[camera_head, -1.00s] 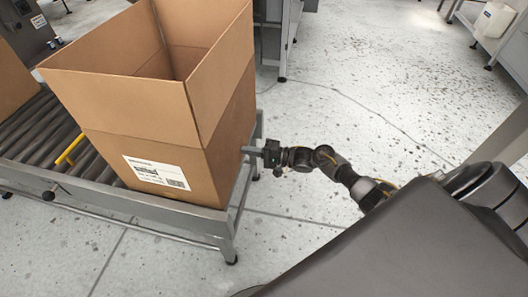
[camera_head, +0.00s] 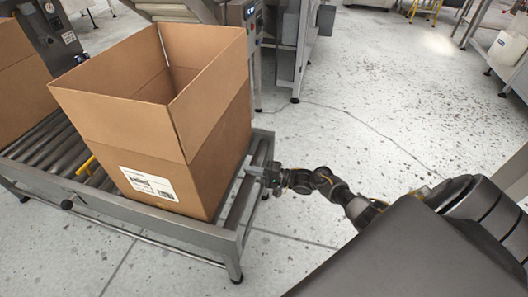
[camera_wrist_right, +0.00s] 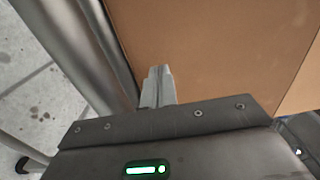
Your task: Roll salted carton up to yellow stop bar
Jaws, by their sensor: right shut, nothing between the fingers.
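The open-topped brown carton (camera_head: 215,155) stands upright on a roller conveyor, with a white label (camera_head: 148,184) on its front face; I cannot read the label's words. The yellow stop bar (camera_head: 86,166) lies across the rollers to the carton's left, with a narrow strip of rollers showing between them. My right gripper (camera_head: 256,171) is shut and empty at the carton's right side. In the right wrist view its fingers (camera_wrist_right: 158,82) point at the carton's brown wall (camera_wrist_right: 215,55); I cannot tell whether they touch. My left gripper is not in view.
The conveyor's front rail (camera_head: 150,215) and end frame run below and right of the carton. Another brown carton (camera_head: 22,88) stands at the far left past the bar. Grey machines stand behind. The floor (camera_head: 390,110) to the right is open.

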